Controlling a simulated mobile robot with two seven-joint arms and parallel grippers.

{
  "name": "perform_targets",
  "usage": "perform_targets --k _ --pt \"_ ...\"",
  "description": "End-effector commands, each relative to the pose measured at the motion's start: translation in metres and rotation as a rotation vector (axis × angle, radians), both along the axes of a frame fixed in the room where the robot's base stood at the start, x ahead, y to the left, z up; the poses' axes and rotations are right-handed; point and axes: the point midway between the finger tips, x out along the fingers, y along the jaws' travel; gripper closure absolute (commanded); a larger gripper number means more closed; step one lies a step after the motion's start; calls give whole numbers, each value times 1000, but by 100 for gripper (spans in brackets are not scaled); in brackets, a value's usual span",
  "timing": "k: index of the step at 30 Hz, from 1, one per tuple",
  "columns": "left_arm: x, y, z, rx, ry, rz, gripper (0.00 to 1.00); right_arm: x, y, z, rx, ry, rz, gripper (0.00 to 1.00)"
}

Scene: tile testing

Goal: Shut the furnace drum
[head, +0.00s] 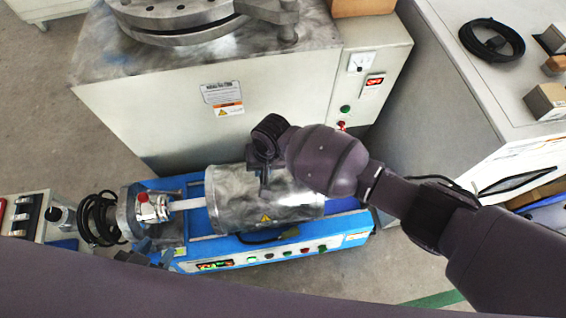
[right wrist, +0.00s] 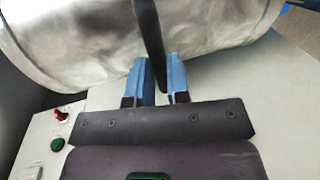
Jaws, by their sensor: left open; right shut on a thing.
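The furnace drum (head: 230,207) is a mottled silvery cylinder lying on a blue base (head: 340,236), with a yellow warning triangle on its front. It also fills the top of the right wrist view (right wrist: 75,45). I cannot tell whether its halves meet. My right gripper (head: 264,180) reaches over the drum from the right. In the right wrist view its blue-padded fingers (right wrist: 162,78) are shut on the drum's dark handle (right wrist: 148,35). My left gripper (head: 148,250) seems to be low at the left, by the base's left end, open and largely hidden.
A white tube (head: 188,204) runs from the drum's left end to a metal flange (head: 128,212). Buttons and a display line the base's front. A large pale furnace cabinet (head: 200,115) stands close behind. A white bench (head: 500,100) with a black cable coil is at right.

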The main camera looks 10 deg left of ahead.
Motion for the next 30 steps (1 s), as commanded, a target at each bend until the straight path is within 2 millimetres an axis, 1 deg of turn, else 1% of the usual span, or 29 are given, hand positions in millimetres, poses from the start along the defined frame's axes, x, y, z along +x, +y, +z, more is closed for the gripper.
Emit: perform_targets --k 1,3,9,12,18,30 --pt "-1 0 0 -1 2 3 58 -8 17 1 7 7 4 100" --pt "-2 0 -1 -3 6 6 58 -13 33 0 7 7 3 100" --pt "-6 1 -4 -2 16 8 58 -25 67 -2 4 8 3 100" --pt "-7 1 -4 -1 19 7 58 -28 78 -2 2 7 3 100" --pt "-5 0 -3 0 15 5 58 -32 89 -2 0 6 2 100" --pt "1 -1 -1 -1 0 -2 58 -33 93 -2 6 6 2 100"
